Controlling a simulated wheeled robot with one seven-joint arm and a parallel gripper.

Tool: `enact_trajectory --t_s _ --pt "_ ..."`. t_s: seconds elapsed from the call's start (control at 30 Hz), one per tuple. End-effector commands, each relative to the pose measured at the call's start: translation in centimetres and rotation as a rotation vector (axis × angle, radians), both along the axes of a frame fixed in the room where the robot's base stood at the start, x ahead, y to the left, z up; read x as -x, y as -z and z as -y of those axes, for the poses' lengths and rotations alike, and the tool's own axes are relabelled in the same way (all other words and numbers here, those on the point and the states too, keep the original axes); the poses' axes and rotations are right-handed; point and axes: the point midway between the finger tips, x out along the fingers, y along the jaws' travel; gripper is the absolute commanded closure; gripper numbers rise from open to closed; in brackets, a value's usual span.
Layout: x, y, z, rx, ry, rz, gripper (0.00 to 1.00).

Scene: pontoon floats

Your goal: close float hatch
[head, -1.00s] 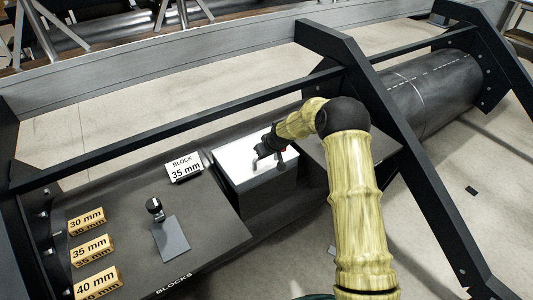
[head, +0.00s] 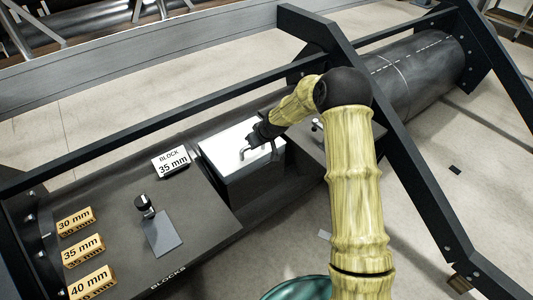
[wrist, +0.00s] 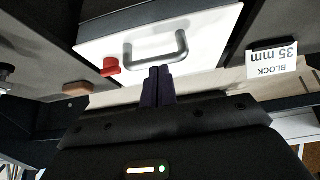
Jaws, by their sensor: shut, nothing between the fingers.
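The float hatch is a white lid (head: 222,142) on top of a dark box on the float; in the wrist view it is a white panel (wrist: 205,48). A grey bar handle (wrist: 155,50) stands on it and also shows in the head view (head: 247,152). A red latch-like piece (wrist: 111,67) sits at the lid's edge. My gripper (wrist: 158,72) is shut and empty, its fingertips close to the handle; I cannot tell if they touch. In the head view, my gripper (head: 262,141) is over the lid and hides part of it. Whether the lid is fully seated is unclear.
A "BLOCK 35 mm" sign (head: 171,163) stands left of the lid. Blocks marked 30 mm (head: 76,221), 35 mm (head: 83,250) and 40 mm (head: 92,283) lie far left. A grey plate (head: 160,236) lies nearer. A dark slanted frame bar (head: 400,165) rises right of the box.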

Motion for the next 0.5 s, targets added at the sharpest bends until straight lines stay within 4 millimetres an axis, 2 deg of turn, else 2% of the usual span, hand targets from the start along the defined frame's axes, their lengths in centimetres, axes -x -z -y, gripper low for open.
enact_trajectory --t_s 0.3,0.5 --pt "3.9 0.6 2.5 -0.001 0.001 0.003 1.00" --pt "4.8 0.7 3.1 -0.003 0.000 0.004 1.00"
